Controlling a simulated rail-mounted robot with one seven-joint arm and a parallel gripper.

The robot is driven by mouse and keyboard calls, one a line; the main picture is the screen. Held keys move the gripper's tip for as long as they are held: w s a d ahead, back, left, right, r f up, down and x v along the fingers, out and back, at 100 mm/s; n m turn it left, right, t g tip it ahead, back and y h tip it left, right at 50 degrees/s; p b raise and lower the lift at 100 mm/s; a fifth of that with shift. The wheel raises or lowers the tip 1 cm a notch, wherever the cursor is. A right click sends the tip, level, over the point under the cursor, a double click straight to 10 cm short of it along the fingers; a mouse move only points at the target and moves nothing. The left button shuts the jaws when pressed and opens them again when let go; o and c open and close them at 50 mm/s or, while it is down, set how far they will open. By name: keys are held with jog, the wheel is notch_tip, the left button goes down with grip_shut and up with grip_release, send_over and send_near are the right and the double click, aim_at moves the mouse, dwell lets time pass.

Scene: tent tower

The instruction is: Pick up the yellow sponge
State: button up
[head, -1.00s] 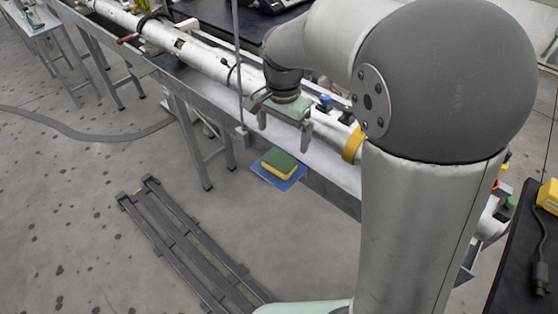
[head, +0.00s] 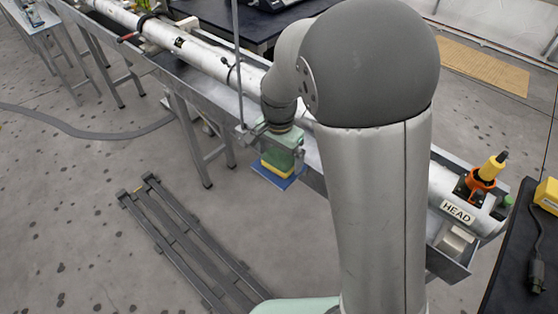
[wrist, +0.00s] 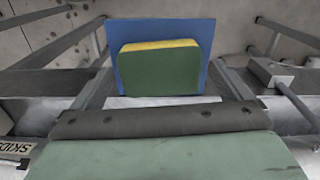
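The yellow sponge with a green top lies on a blue plate (head: 283,182) beside the metal bench. In the head view the sponge (head: 278,167) is partly hidden by my gripper (head: 281,155), which is over it. In the wrist view the sponge (wrist: 160,67) shows its green face and a yellow edge, with the blue plate (wrist: 207,38) behind it. No contact with the sponge is visible.
A long metal bench (head: 215,110) carries a white tube (head: 205,58) beside my gripper. A thin upright pole (head: 238,60) stands close to its left. A dark metal frame (head: 185,240) lies on the floor. A black table (head: 520,255) is at the right.

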jog(key=c, duration=0.8)
jog(key=shift+r, duration=0.15)
